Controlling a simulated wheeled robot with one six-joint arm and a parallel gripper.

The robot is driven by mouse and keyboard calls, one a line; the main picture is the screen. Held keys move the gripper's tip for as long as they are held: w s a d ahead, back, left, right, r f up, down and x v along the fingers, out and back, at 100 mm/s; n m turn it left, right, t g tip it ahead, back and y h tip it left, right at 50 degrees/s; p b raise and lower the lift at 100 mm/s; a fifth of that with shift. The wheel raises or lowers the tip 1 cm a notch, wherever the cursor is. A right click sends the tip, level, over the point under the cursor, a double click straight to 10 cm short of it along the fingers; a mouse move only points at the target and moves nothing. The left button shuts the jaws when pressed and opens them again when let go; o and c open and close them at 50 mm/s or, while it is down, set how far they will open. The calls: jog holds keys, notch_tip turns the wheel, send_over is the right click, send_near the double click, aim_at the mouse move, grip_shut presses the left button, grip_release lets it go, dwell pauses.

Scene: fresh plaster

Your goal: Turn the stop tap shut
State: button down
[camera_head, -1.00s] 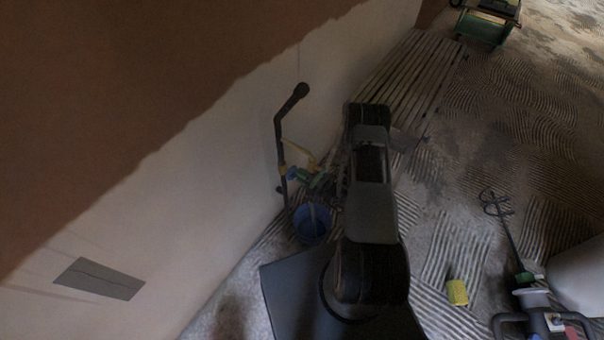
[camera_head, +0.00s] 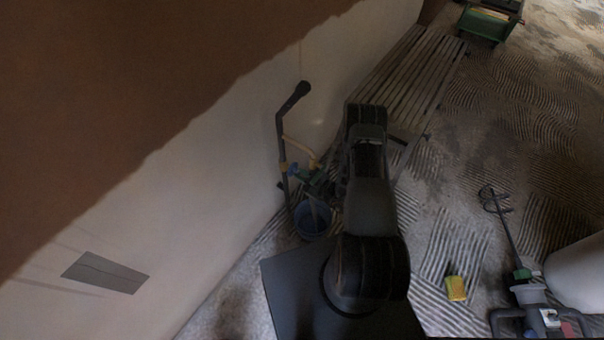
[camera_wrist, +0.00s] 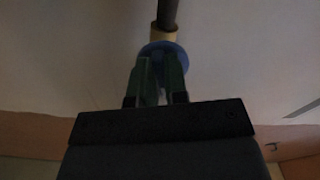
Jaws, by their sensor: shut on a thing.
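The stop tap is on a dark upright pipe (camera_head: 280,140) by the wall, with a brass-coloured collar (camera_wrist: 163,33) and a round blue handle (camera_wrist: 172,51). The handle is small and partly hidden in the head view (camera_head: 294,169). My gripper (camera_wrist: 160,60) has green fingers, shut on the blue handle from the near side. In the head view my gripper (camera_head: 304,175) is beside the pipe, and my arm hides part of that area. The handle's exact turn angle is hard to tell.
A thin yellowish piece (camera_head: 300,148) is close above the gripper. A blue bucket (camera_head: 313,218) stands below the tap. Slatted boards (camera_head: 395,80) lie along the wall behind. A mixer (camera_head: 530,290) and a yellow item (camera_head: 456,288) are on the ridged floor at right.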

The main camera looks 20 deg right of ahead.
jog(key=shift+a+m, duration=0.1)
jog(key=shift+m, duration=1.5)
jog(key=c, duration=1.1)
grip_release()
jog(key=shift+c, duration=0.2)
jog(key=shift+s, duration=0.1)
jog(key=p+v, duration=0.2)
jog(key=v, duration=1.1)
jog(key=shift+s, duration=0.3)
